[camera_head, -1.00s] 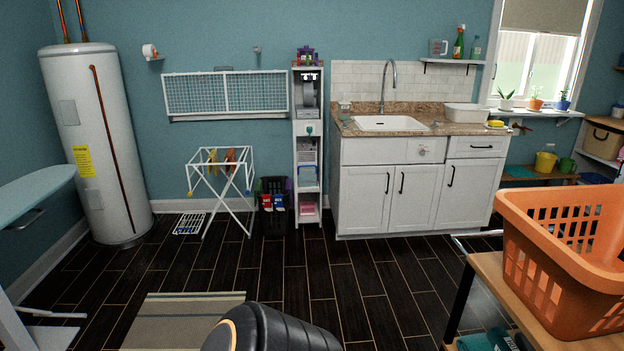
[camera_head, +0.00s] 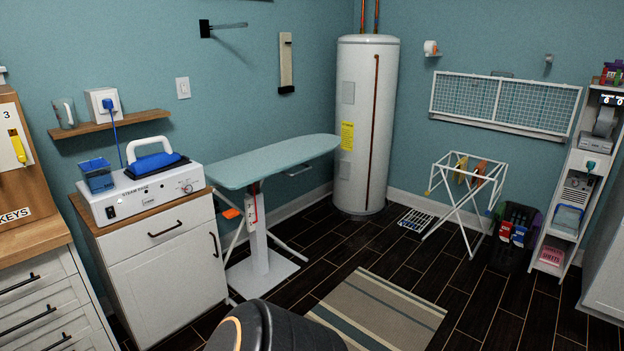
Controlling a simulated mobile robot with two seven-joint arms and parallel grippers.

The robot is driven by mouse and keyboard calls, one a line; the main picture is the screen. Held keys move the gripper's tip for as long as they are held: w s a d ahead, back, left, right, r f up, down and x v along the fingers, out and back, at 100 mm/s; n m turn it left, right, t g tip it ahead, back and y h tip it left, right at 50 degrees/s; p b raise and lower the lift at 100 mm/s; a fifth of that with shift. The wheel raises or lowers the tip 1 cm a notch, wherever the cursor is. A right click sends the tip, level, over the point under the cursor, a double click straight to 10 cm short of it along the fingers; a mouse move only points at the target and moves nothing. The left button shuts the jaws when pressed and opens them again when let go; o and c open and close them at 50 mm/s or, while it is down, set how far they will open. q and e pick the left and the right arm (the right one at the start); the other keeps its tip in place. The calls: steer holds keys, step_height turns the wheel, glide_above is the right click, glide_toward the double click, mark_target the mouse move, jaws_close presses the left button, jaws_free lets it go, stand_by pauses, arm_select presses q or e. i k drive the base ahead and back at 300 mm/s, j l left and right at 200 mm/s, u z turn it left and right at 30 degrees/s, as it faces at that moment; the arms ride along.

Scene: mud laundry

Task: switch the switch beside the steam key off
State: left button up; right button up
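A white steam station (camera_head: 145,190) with "STEAM" lettering stands on a white cabinet at the left. A blue iron (camera_head: 153,160) rests on top of it. Its front panel has a dark round control (camera_head: 110,212) at the left and a small knob (camera_head: 187,188) at the right; their details are too small to tell. A white wall switch (camera_head: 183,88) is above the station, right of the shelf. A wooden board labelled "KEYS" (camera_head: 14,215) is at the left edge, with a yellow item (camera_head: 18,146) under a "3". I cannot tell which part is the steam key. Neither gripper shows.
An ironing board (camera_head: 275,160) stands right of the cabinet (camera_head: 165,255). A water heater (camera_head: 364,125), drying rack (camera_head: 465,195) and narrow shelf unit (camera_head: 580,180) are farther back.

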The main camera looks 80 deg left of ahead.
mark_target(110, 211)
steer(key=u, duration=3.55)
steer(key=i+l+u, duration=0.15)
steer(key=i+l, duration=0.75)
steer(key=i, duration=0.25)
steer(key=i+l+u, duration=0.15)
steer(key=i+l, duration=0.85)
steer(key=i, duration=0.1)
